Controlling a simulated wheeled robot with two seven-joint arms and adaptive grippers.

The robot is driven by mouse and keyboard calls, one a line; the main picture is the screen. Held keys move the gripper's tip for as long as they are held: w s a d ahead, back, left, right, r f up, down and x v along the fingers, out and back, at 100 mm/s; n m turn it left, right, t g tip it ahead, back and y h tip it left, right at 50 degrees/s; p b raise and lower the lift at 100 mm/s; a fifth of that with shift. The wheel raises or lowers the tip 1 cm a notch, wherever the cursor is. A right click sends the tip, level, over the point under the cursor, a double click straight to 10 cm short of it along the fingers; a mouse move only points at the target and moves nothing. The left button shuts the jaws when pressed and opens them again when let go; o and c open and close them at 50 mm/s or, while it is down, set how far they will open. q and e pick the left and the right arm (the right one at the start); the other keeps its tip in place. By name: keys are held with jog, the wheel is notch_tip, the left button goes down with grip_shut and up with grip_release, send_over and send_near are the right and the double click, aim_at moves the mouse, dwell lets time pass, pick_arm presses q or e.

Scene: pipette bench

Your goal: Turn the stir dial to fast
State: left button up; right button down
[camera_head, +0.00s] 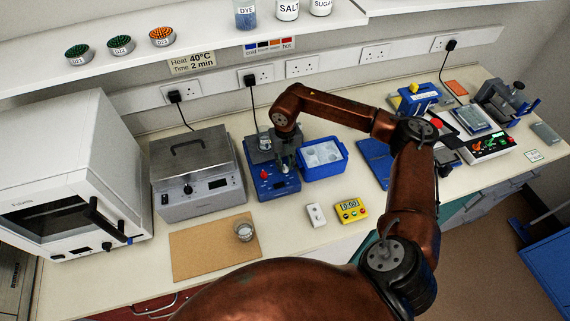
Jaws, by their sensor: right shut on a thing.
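The blue stirrer unit (272,188) stands in the middle of the bench, with a grey top plate and a small glass vessel (264,142) on it. A red knob (264,174) shows on the left of its front panel. My right gripper (285,166) reaches down over the right part of the panel and is shut on the dial there. The gripper hides that dial, so its setting cannot be read. My left gripper is not in view.
A blue ice box (323,158) stands close to the right of the stirrer. A grey lidded bath (197,172) is to its left. A cork mat (203,254) with a glass dish (244,231), a white switch (316,215) and a yellow timer (350,211) lie in front.

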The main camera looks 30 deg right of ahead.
aim_at(285, 166)
jog(key=c, duration=1.8)
grip_release()
notch_tip(285, 166, up, 12)
